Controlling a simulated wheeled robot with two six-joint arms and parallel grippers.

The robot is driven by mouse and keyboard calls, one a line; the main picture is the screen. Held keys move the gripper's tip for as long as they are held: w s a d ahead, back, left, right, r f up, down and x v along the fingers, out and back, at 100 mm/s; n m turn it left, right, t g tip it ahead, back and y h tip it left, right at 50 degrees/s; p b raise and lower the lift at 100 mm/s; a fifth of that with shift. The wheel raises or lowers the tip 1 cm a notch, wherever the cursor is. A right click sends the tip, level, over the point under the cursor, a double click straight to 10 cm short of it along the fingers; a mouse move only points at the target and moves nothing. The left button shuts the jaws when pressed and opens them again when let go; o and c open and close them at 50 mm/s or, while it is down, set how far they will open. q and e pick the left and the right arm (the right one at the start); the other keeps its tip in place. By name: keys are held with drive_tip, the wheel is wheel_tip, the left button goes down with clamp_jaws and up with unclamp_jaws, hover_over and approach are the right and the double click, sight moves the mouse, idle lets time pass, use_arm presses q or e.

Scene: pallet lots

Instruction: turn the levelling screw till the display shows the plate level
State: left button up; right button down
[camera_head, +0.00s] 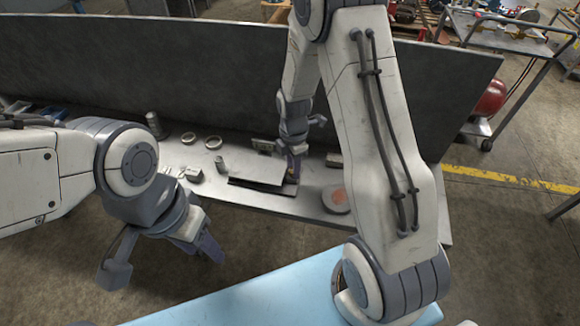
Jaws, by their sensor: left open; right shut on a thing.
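A flat grey plate (252,168) sits on the metal bench, with a dark gap showing under its front edge. A small dark box with a light window, which looks like the display (263,146), stands behind the plate; its reading is too small to make out. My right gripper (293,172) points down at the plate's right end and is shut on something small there. That would be the levelling screw, but the fingers hide most of it. My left gripper (165,262) is open and empty, in front of the bench at the left, apart from everything on it.
On the bench (310,208) stand metal rings (213,142), a small cylinder (220,164), small blocks (193,174) and a round reddish-topped disc (336,198) right of the plate. A tall dark panel (190,70) closes the back. A light-blue surface (250,300) lies in front.

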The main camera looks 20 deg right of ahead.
drive_tip(key=shift+w, duration=0.2)
drive_tip(key=c, duration=0.6)
unclamp_jaws()
drive_tip(key=shift+d, duration=0.1)
wheel_tip(320, 180, up, 11)
drive_tip(key=shift+f+b, duration=0.2)
drive_tip(key=shift+b, duration=0.1)
